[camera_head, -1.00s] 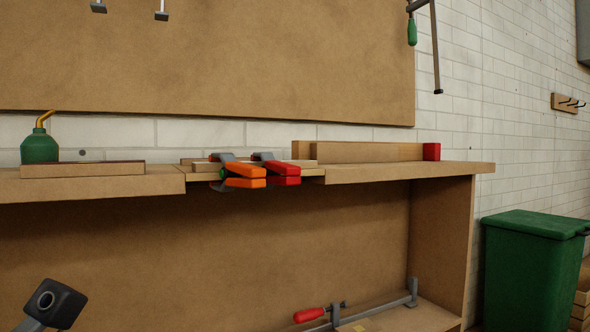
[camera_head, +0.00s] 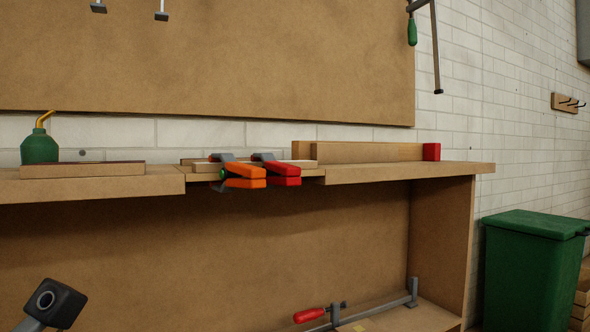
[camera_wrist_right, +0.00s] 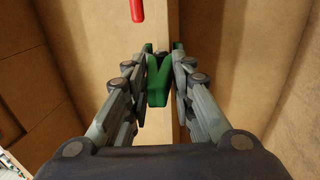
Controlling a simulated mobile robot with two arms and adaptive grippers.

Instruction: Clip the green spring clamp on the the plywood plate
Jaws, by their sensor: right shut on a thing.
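My right gripper (camera_wrist_right: 161,78) is shut on the green spring clamp (camera_wrist_right: 158,80) in the right wrist view, with the fingers on both sides of its green handles. The clamp's jaws are hidden. My right gripper is not visible in the head view. Thin light boards that look like the plywood plate (camera_head: 203,172) lie across the bench gap. An orange clamp (camera_head: 245,176) and a red clamp (camera_head: 284,174) sit at their front edge. A small green spot shows beside the orange clamp; I cannot tell what it belongs to. My left gripper is not in view.
A green bottle (camera_head: 39,148) and a flat block (camera_head: 82,169) are on the left worktop (camera_head: 90,188). A long wooden beam (camera_head: 370,152) lies on the right worktop (camera_head: 420,172). A bar clamp (camera_head: 362,309) with a red handle lies below. A green bin (camera_head: 525,270) stands right.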

